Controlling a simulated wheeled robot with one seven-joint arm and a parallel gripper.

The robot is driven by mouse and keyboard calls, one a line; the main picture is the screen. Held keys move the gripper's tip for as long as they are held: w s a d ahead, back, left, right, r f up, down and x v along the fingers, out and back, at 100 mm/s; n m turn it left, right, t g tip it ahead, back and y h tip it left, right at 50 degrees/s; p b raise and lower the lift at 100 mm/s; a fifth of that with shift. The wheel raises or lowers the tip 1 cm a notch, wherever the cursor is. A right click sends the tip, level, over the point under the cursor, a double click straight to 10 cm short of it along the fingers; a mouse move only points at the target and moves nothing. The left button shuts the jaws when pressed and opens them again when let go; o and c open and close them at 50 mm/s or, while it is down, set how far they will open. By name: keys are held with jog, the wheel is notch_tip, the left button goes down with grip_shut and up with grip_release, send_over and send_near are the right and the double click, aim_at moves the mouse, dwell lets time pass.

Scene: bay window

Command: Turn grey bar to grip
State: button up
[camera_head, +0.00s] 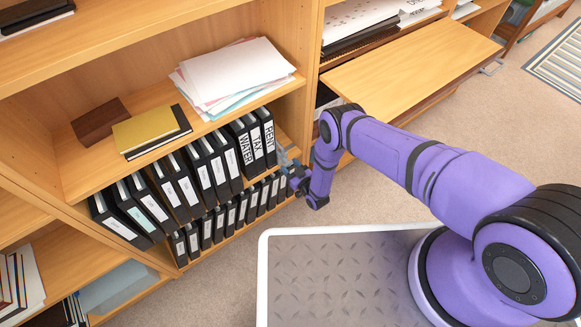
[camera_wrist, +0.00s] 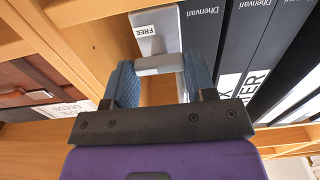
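A short light-grey bar (camera_wrist: 160,64) lies crosswise between the two blue fingertips of my gripper (camera_wrist: 160,82) in the wrist view. Its ends meet the inner faces of both fingers, so the gripper is shut on it. Right behind it is a light-grey upright piece with a label reading FREE (camera_wrist: 149,30); I cannot tell whether the bar touches this. In the head view my gripper (camera_head: 288,168) is at the right end of the binder rows, close to the shelf front. The bar is too small to make out there.
Black binders (camera_head: 206,174) with white labels fill two rows left of my gripper. Above them are a paper stack (camera_head: 234,75), a yellow book (camera_head: 149,130) and a brown box (camera_head: 100,119). A wooden pull-out board (camera_head: 410,60) juts out behind my arm. Carpet (camera_head: 222,270) lies clear in front.

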jog(key=shift+n, duration=0.3)
jog(key=shift+c, duration=0.4)
jog(key=n, duration=0.8)
jog(key=shift+s+a, duration=0.15)
jog(key=n, duration=0.4)
jog(key=shift+f+n, duration=0.1)
jog(key=shift+n, duration=0.3)
jog(key=shift+f+n, duration=0.1)
jog(key=shift+n, duration=2.2)
jog(key=o, duration=0.9)
jog(key=shift+o, duration=0.2)
